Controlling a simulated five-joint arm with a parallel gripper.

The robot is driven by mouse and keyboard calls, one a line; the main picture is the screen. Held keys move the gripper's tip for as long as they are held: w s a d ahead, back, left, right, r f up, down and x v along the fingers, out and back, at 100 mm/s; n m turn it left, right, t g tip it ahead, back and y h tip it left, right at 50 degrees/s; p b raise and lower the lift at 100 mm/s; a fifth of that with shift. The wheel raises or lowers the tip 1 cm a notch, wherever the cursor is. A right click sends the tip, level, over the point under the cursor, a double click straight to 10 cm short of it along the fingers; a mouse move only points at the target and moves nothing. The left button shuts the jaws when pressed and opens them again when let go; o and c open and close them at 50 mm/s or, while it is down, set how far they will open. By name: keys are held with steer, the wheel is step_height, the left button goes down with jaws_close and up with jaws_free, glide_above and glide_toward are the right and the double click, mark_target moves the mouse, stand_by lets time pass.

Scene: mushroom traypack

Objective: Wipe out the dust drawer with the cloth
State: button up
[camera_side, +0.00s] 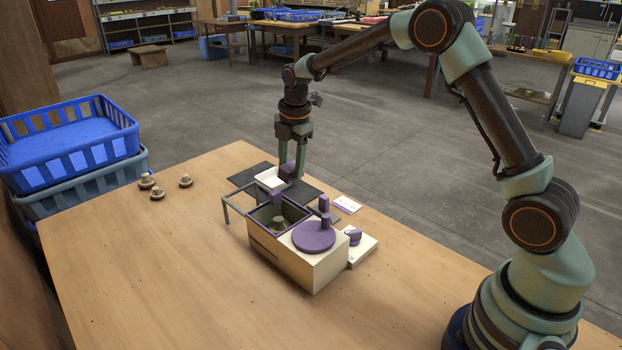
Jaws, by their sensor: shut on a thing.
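My gripper (291,170) points straight down at the middle of the table, shut on a small purple piece (287,168) that appears to be the cloth. The fingers partly hide it. A shallow white open tray (261,183), which looks like the dust drawer, lies on a black mat (246,173). The gripper and purple piece are at the tray's right side; I cannot tell whether the cloth touches its floor. Any dust inside is too small to see.
A cream box machine (313,272) with a purple disc (313,237) and a dark open hopper stands in front. A white block (362,250) with a purple knob and a card (347,204) lie right. Mushrooms (157,193) and a blue crate (68,150) are left. The table's left front is clear.

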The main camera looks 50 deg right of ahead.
steer(key=shift+s+a+f, duration=0.2)
steer(key=shift+s+f, duration=1.2)
steer(key=shift+f, duration=3.95)
steer(key=shift+s, duration=0.35)
jaws_close()
steer(key=shift+s, duration=3.1)
steer(key=shift+w, duration=3.5)
step_height(320, 180, up, 8)
